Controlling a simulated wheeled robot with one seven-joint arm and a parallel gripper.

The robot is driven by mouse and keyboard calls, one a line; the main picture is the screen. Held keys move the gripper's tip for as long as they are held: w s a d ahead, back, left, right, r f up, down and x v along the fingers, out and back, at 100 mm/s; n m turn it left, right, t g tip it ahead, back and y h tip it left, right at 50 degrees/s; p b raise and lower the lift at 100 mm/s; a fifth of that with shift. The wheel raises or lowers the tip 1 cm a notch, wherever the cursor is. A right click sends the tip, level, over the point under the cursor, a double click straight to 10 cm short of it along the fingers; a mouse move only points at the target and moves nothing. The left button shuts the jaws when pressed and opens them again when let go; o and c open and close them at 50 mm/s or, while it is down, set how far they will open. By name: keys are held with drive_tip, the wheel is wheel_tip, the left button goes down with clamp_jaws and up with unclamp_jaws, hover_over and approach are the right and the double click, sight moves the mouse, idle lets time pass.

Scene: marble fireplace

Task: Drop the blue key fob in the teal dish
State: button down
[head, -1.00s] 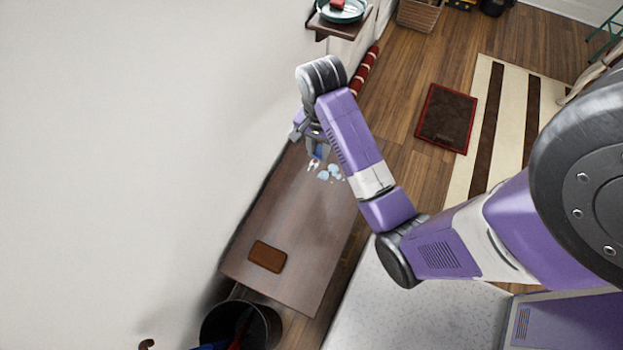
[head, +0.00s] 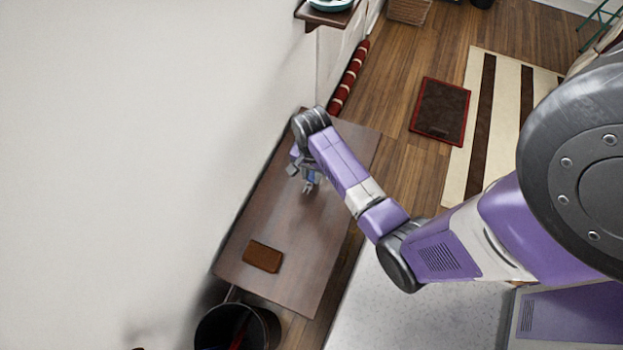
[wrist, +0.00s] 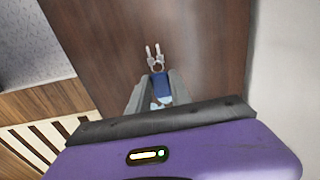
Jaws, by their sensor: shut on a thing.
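The blue key fob (wrist: 160,88) is between my gripper's fingers in the wrist view, with silver keys (wrist: 152,54) hanging out past the fingertips. My gripper (wrist: 156,84) is shut on the fob. In the head view my gripper (head: 309,179) is over the dark wooden table (head: 285,215), with the fob partly hidden by the fingers. I cannot tell its exact height above the table. The teal dish (head: 331,4) stands on a small wooden shelf at the top edge of the head view. It is cut off by the frame, so its inside is mostly unseen.
A brown wallet-like object (head: 263,256) lies on the table's near end. A black bin (head: 238,327) stands below it. The small shelf (head: 318,17) sticks out beside the wall. A red banded roll (head: 349,77) lies along the wall. Pale blue bits (wrist: 160,102) show behind the fob.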

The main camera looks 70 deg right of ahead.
drive_tip(key=shift+f, duration=1.35)
drive_tip(key=shift+f, duration=0.1)
drive_tip(key=c, duration=1.2)
unclamp_jaws()
